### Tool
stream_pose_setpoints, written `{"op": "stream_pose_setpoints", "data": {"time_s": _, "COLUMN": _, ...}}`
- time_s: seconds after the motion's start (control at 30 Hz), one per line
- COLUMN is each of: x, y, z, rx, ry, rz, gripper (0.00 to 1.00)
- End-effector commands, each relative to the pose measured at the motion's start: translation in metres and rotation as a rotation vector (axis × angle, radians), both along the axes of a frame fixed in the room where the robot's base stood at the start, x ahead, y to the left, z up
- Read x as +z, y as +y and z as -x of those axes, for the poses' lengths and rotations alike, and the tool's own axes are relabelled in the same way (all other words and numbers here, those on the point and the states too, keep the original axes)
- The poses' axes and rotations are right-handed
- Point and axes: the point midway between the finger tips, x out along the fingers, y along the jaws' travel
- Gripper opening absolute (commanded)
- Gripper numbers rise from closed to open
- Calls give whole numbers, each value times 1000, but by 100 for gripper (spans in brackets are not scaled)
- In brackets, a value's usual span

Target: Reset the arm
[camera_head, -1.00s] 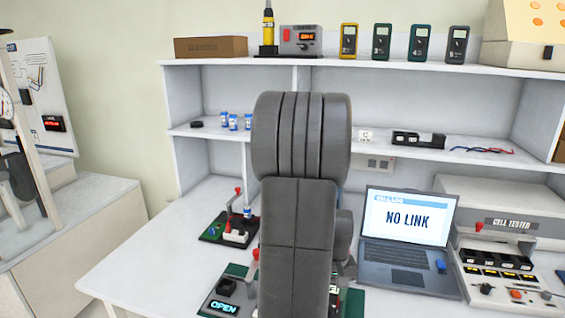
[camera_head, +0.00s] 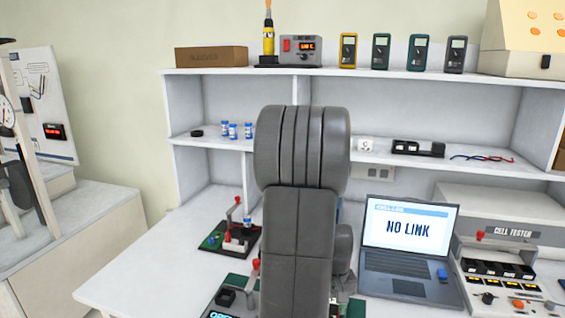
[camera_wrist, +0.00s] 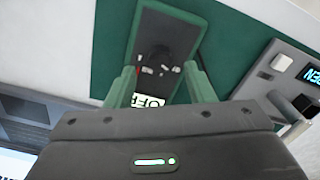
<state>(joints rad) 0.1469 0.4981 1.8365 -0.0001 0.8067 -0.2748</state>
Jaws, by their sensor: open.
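My arm stands in the middle of the head view, and its dark links hide the bench behind it. My gripper (camera_wrist: 161,84) shows only in the wrist view, where its two green fingers are spread apart with nothing held between them. Beyond the fingertips lies a green board (camera_wrist: 226,55) carrying a dark panel (camera_wrist: 158,45) with small light marks and a partly hidden white label. I cannot tell whether the fingers touch the board.
A laptop (camera_head: 395,282) reading NO LINK and a cell tester (camera_head: 505,240) stand right of my arm. A small red-levered fixture (camera_head: 235,238) stands left. A shelf (camera_head: 480,160) runs behind. The bench's left part (camera_head: 150,270) is clear.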

Motion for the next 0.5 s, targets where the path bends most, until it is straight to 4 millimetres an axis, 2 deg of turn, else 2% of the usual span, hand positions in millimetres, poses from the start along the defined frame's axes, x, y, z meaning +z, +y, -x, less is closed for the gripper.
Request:
{"op": "stream_pose_setpoints", "data": {"time_s": 0.03, "x": -12, "y": 0, "z": 1, "rx": 0, "ry": 6, "rz": -1, "gripper": 49}}
{"op": "stream_pose_setpoints", "data": {"time_s": 0.17, "x": -35, "y": 0, "z": 1, "rx": 0, "ry": 5, "rz": -1, "gripper": 49}}
{"op": "stream_pose_setpoints", "data": {"time_s": 0.5, "x": -31, "y": 0, "z": 0, "rx": -272, "ry": 1, "rz": 0, "gripper": 49}}
